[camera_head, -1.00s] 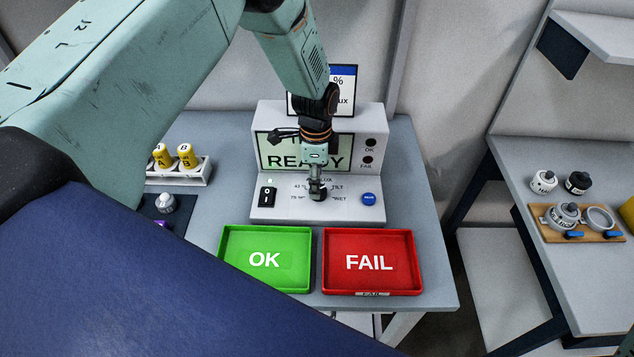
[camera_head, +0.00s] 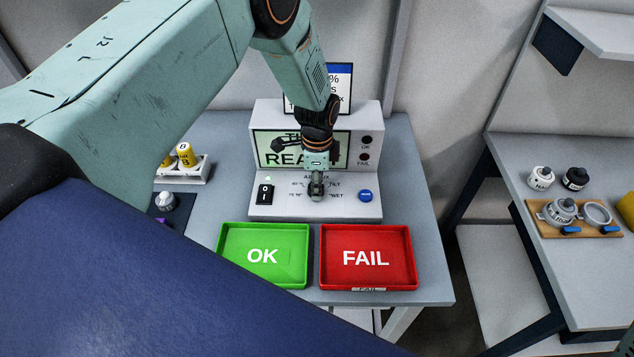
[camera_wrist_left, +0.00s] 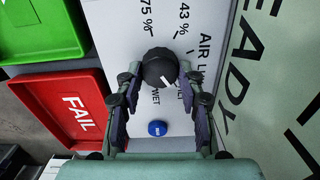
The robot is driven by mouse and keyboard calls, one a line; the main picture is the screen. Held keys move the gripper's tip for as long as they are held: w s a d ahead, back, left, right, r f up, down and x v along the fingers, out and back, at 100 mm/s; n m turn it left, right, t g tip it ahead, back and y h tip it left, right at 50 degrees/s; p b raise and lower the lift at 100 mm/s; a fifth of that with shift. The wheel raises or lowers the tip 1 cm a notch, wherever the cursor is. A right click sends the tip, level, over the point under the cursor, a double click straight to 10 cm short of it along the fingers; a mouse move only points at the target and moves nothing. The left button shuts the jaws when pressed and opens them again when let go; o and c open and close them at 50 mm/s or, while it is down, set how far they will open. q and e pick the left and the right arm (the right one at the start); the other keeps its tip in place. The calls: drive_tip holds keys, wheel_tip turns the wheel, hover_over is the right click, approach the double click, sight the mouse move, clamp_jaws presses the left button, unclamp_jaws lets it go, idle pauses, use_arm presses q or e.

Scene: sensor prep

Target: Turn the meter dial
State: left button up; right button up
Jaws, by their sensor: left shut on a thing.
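The meter (camera_head: 263,210) is a light grey console at the back of the table, with a pale green screen (camera_head: 268,157) partly hidden by my left arm. Its black dial (camera_wrist_left: 160,68) with a white pointer mark shows in the left wrist view, among printed labels such as "43 %", "75 %" and "WET". My left gripper (camera_wrist_left: 162,80) has its fingers on both sides of the dial and is shut on it. In the head view, the left gripper (camera_head: 316,190) hides most of the dial. My right gripper is in neither view.
A blue button (camera_head: 365,196) and a black switch (camera_head: 265,194) flank the dial. A green OK tray (camera_head: 235,275) and a red FAIL tray (camera_head: 368,278) lie in front. A rack with yellow cylinders (camera_head: 186,155) stands left. Another table (camera_head: 510,160) is at right.

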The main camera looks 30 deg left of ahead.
use_arm(q)
drive_tip(key=shift+s+a+f, duration=0.1)
drive_tip(key=shift+a+f, duration=0.05)
drive_tip(key=shift+a, duration=0.1)
drive_tip(key=shift+c, duration=0.7)
drive_tip(key=shift+s, duration=0.1)
drive_tip(key=shift+c, duration=1.3)
drive_tip(key=shift+d, duration=0.1)
